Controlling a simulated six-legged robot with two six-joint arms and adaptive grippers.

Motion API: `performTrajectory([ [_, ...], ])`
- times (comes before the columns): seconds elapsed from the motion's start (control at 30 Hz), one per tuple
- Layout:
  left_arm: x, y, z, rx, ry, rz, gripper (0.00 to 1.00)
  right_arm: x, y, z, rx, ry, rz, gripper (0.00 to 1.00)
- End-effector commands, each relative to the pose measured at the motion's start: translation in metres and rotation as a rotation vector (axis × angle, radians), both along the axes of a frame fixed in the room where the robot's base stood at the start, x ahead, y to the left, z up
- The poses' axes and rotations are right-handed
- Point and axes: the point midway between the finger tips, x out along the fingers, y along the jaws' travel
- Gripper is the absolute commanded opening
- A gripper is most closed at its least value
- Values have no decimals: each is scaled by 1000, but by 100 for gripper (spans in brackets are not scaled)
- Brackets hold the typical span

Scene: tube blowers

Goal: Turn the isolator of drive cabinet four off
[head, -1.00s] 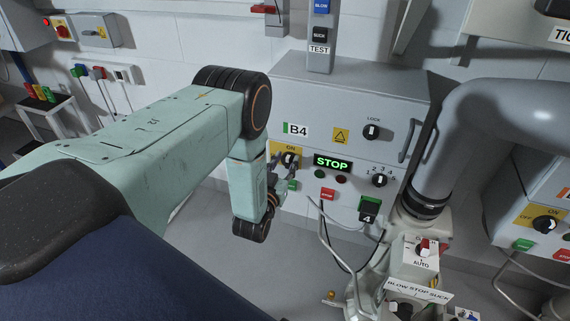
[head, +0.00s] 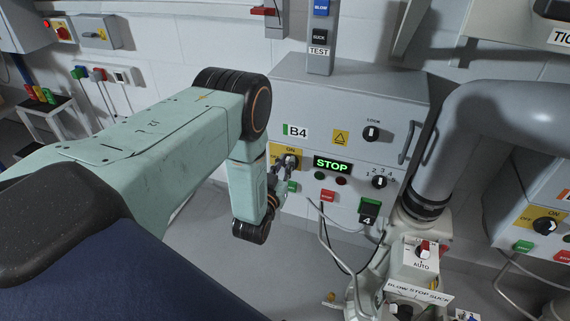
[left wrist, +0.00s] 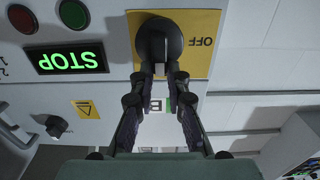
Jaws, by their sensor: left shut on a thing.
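Drive cabinet B4 (head: 300,95) is a grey box with a green-lit STOP display (head: 332,165). Its isolator is a black rotary knob (left wrist: 158,38) on a yellow plate (left wrist: 201,32). The wrist view is upside down, with OFF to the right of the knob. The knob's handle points down in that view, towards my fingers. In the head view ON shows above the knob (head: 291,160). My left gripper (head: 281,169) is shut on the knob's handle; its fingertips (left wrist: 163,75) are on either side of it. My right gripper is not in view.
A lock knob (head: 371,133), a selector (head: 379,182) and a red button (head: 328,195) are on the same panel. A thick grey pipe (head: 440,150) stands close on the right, with cables below. Another cabinet with a yellow isolator plate (head: 545,218) is at the far right.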

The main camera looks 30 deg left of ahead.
Motion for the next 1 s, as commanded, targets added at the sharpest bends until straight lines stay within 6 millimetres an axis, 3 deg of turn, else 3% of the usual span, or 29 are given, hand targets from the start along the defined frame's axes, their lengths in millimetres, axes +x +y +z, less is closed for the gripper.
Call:
performTrajectory([
  [0.37, -1, 5, -1, -166, -39, 1, 0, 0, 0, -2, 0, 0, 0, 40],
  [1.0, -4, 18, -9, -749, -179, -1, 0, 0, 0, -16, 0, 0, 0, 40],
])
